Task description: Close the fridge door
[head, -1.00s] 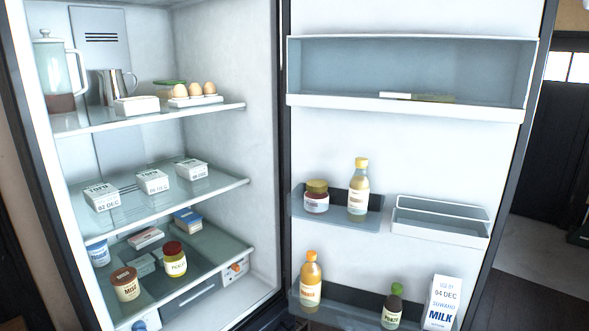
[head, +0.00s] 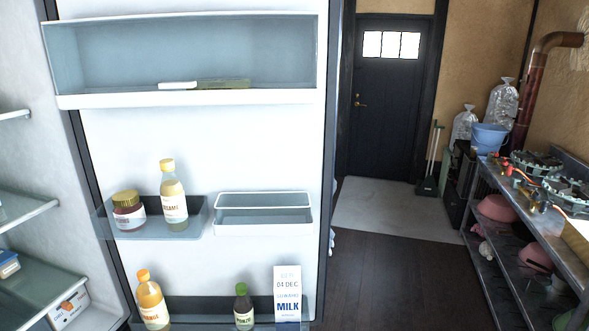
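The fridge door (head: 270,145) stands wide open in the head view, its white inner side facing me and its hinge side at the left. Its bins hold a sesame bottle (head: 173,197), a jar (head: 128,212), an orange-capped bottle (head: 151,300), a small green-capped bottle (head: 243,307) and a milk carton (head: 288,294). The fridge interior (head: 35,130) shows only partly at the left edge, with shelf ends visible. The outer face of the door is hidden. Neither of my grippers is in the picture.
Dark wooden floor (head: 385,265) lies free to the right of the door. A dark house door (head: 388,110) stands at the back beyond a pale floor patch (head: 390,212). A metal shelf unit with burners (head: 535,165) lines the right side. A blue bucket (head: 488,137) stands behind it.

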